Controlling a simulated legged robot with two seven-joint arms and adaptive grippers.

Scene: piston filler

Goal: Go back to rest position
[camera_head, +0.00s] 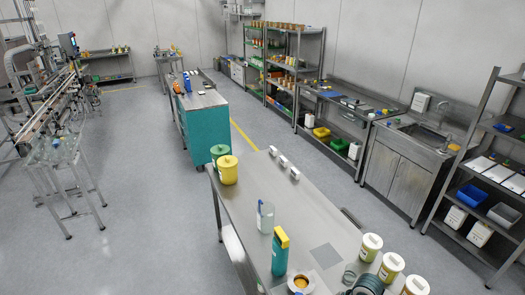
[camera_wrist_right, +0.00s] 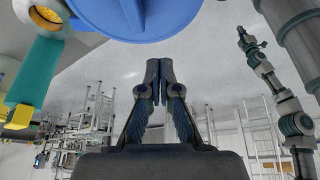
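My right gripper (camera_wrist_right: 158,65) shows in the right wrist view. Its two dark fingers are together and nothing shows between them. The gripper does not appear in the head view. A jointed grey arm, seemingly my left, runs along the right of the wrist view, and my left gripper (camera_wrist_right: 246,40) seems to be its small end. Its fingers are too small to read. A teal bottle with a yellow cap (camera_head: 280,252) stands on the steel table (camera_head: 255,213) and also appears upside down in the wrist view (camera_wrist_right: 36,72).
A large blue round surface (camera_wrist_right: 140,15) is close above my right fingers in the wrist picture. The left floor (camera_head: 135,225) is clear.

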